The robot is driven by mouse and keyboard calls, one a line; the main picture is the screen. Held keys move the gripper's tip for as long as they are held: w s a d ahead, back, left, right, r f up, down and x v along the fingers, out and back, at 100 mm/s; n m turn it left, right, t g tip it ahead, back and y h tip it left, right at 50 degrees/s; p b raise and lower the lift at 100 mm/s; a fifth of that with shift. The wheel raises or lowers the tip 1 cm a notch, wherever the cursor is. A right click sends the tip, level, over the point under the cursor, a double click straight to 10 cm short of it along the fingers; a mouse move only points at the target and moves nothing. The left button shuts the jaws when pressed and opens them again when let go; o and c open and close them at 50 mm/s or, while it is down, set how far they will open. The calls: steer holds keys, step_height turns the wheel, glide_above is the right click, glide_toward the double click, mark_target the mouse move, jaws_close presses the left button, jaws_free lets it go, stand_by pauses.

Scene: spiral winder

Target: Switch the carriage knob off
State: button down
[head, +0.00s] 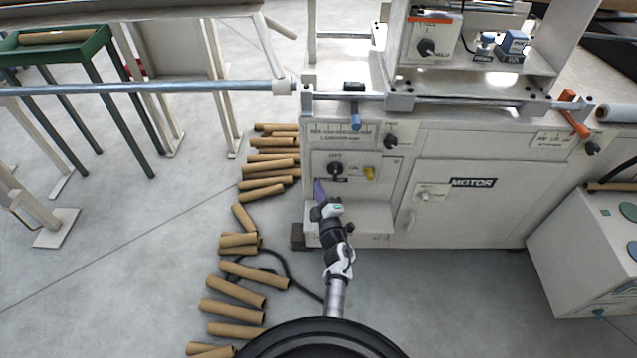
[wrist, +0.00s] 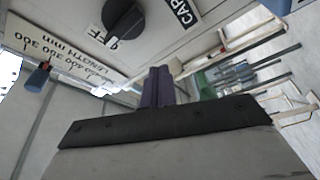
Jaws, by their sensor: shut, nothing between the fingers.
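The carriage knob (head: 336,169) is a round black knob on the white front panel of the machine. The wrist view shows it large and cut off by the top edge (wrist: 125,17), with a partly visible "CAR…" label and "OFF" lettering beside it. My gripper (head: 318,185), with purple fingers, is in front of the panel, just left of and below the knob in the head view. The fingers also show in the wrist view (wrist: 158,88). They are shut, empty and apart from the knob.
A yellow knob (head: 369,172) sits right of the carriage knob. Above are a length scale (head: 343,131), a blue handle (head: 356,118) and another black knob (head: 390,141). A ledge (head: 362,216) juts out below the panel. Cardboard tubes (head: 257,270) lie on the floor at left.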

steer(key=r+v, duration=0.1)
steer(key=v, duration=0.5)
steer(key=shift+d, duration=0.25)
steer(key=shift+s, duration=0.1)
